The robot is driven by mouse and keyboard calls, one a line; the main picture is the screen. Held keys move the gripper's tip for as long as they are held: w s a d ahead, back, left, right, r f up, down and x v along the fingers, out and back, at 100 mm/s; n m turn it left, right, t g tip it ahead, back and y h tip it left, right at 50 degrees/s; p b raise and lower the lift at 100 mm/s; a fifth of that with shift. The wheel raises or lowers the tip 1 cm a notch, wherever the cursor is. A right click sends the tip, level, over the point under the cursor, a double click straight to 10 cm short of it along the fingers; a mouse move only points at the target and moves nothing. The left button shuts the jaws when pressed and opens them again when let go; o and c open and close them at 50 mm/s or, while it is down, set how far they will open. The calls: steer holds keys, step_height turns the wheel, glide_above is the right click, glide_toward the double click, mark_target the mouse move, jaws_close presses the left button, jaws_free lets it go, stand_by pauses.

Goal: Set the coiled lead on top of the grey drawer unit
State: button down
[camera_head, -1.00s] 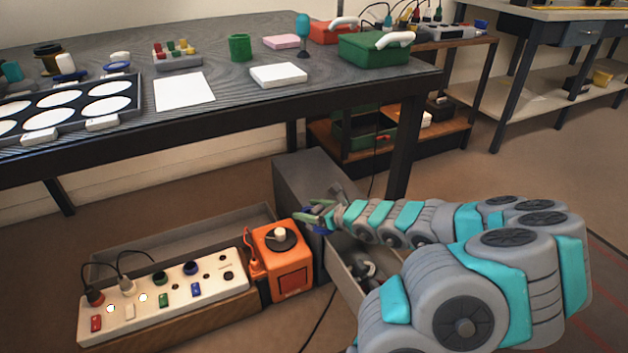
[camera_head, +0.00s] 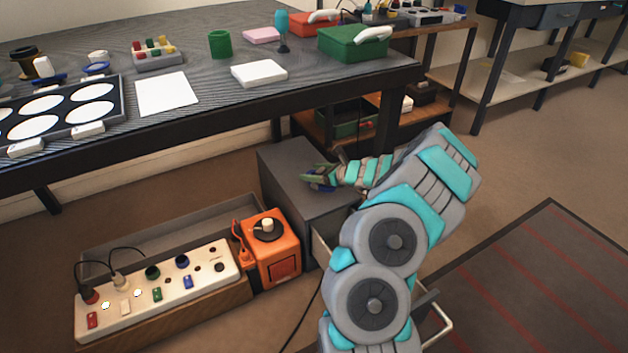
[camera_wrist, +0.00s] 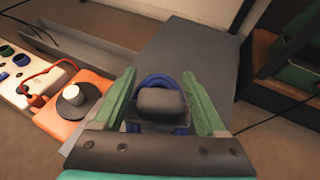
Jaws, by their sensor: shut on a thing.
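The grey drawer unit (camera_head: 286,166) stands on the floor under the front of the workbench, and its top also shows in the wrist view (camera_wrist: 190,55). My gripper (camera_head: 314,178) is over the top of the unit. In the wrist view its green fingers (camera_wrist: 166,98) are closed on the blue coiled lead (camera_wrist: 150,80), which has a dark block-like part between the fingers. A bit of the blue lead shows at the fingertips in the head view (camera_head: 322,184). I cannot tell whether the lead touches the unit's top. My arm hides the unit's right side.
An orange box (camera_head: 272,248) with a black-and-white knob stands left of the unit. A white socket panel (camera_head: 150,290) and a grey tray (camera_head: 165,233) are farther left. The workbench (camera_head: 215,110) overhangs behind. A dark cable lies on the floor in front.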

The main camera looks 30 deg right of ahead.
steer(key=shift+f, duration=1.8)
jaws_free()
steer(key=shift+d, duration=0.1)
steer(key=shift+r, duration=0.1)
